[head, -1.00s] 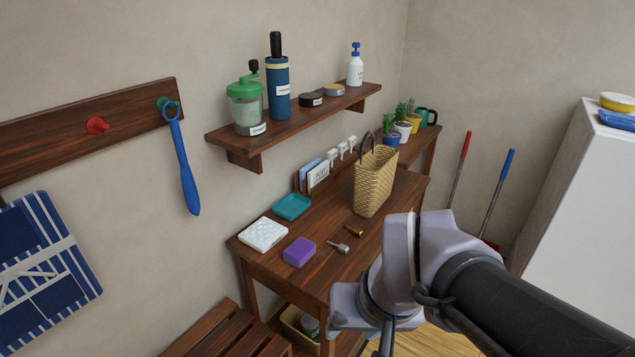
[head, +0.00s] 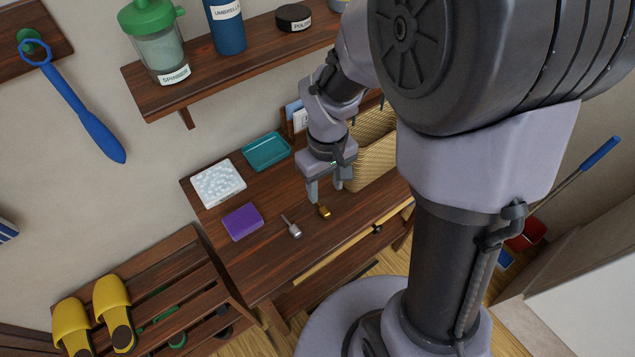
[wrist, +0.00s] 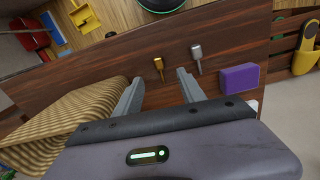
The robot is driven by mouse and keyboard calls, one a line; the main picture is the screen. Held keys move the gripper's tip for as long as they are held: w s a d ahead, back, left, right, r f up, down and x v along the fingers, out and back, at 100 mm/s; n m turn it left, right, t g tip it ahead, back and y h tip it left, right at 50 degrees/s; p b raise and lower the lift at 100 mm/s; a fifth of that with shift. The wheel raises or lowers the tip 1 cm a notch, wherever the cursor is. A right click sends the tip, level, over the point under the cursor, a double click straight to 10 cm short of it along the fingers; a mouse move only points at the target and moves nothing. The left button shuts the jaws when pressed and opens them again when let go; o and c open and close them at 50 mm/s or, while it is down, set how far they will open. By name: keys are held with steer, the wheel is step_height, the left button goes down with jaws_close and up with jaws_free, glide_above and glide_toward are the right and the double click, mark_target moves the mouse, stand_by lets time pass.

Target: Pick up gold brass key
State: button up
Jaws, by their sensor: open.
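The gold brass key (head: 323,211) lies on the dark wooden table, near its front edge. It also shows in the wrist view (wrist: 159,66), ahead of the fingers and roughly between their lines. A silver key (head: 292,229) lies beside it, to its left in the head view; the wrist view shows it too (wrist: 196,56). My gripper (head: 327,196) is open and empty, just above the table next to the gold key. In the wrist view its two fingers (wrist: 160,88) point toward the keys, with the gold key beyond the tips and apart from them.
A woven basket (head: 372,150) stands right beside my gripper. A purple block (head: 242,222), a white patterned tile (head: 217,183) and a teal tray (head: 266,151) lie to the left. A wooden shelf (head: 160,100) overhangs the back. The tabletop (head: 265,262) in front of the purple block is clear.

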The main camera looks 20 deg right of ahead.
steer(key=b, duration=0.2)
glide_above(324, 209)
steer(key=f, duration=0.5)
steer(key=shift+s+f, duration=0.25)
steer(key=shift+s, duration=0.15)
steer(key=f+b, duration=0.2)
steer(key=f, duration=0.3)
steer(key=shift+w+f+b, duration=0.2)
steer(key=shift+w+b, duration=0.15)
steer(key=shift+b, duration=0.05)
steer(key=shift+r, duration=0.15)
steer(key=shift+c, duration=0.9)
jaws_close()
